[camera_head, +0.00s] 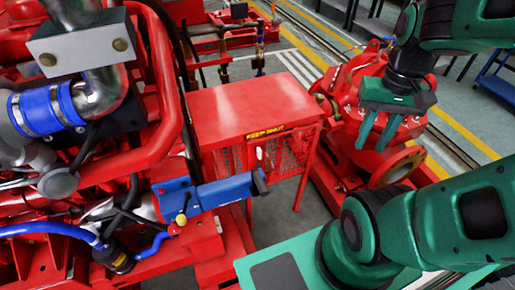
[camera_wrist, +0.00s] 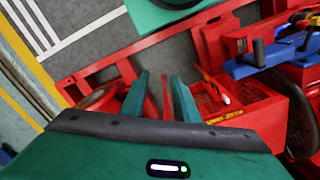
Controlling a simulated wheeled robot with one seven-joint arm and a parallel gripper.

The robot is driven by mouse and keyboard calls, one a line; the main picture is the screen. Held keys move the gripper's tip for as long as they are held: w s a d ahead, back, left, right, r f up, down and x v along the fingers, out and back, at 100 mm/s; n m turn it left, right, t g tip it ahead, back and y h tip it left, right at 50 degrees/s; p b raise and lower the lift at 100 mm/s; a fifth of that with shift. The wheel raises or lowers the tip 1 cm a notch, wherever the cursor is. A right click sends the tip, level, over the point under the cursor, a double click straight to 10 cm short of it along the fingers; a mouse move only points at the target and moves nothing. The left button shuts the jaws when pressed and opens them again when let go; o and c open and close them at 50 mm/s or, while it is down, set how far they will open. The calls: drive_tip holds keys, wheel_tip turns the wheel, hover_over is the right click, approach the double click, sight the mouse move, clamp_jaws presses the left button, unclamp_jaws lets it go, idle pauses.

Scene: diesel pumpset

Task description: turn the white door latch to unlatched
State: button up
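The white door latch (camera_head: 259,153) is a small white handle on the mesh door of a red cabinet (camera_head: 250,105), just under a yellow "KEEP SHUT" label (camera_head: 266,133). In the head view it looks roughly upright. In the wrist view the latch (camera_wrist: 226,99) shows small, right of the fingers, with the cabinet appearing upside down. My gripper (camera_head: 374,143) is to the right of the cabinet, in front of the red pump, apart from the latch. Its two green fingers (camera_wrist: 159,78) are spread with nothing held between them.
The red pump (camera_head: 350,105) with its round flange (camera_head: 397,166) stands right of the cabinet. A blue bar (camera_head: 215,194) sticks out in front of the door, lower left. The red engine (camera_head: 140,110) fills the left. Grey floor shows between cabinet and pump.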

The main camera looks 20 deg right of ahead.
drive_tip(key=n, duration=0.6)
hover_over(259, 148)
wheel_tip(259, 148, down, 14)
drive_tip(key=shift+s+a+f, duration=0.1)
drive_tip(key=shift+f, duration=0.15)
wheel_tip(259, 148, down, 10)
drive_tip(key=shift+f, duration=0.15)
clamp_jaws()
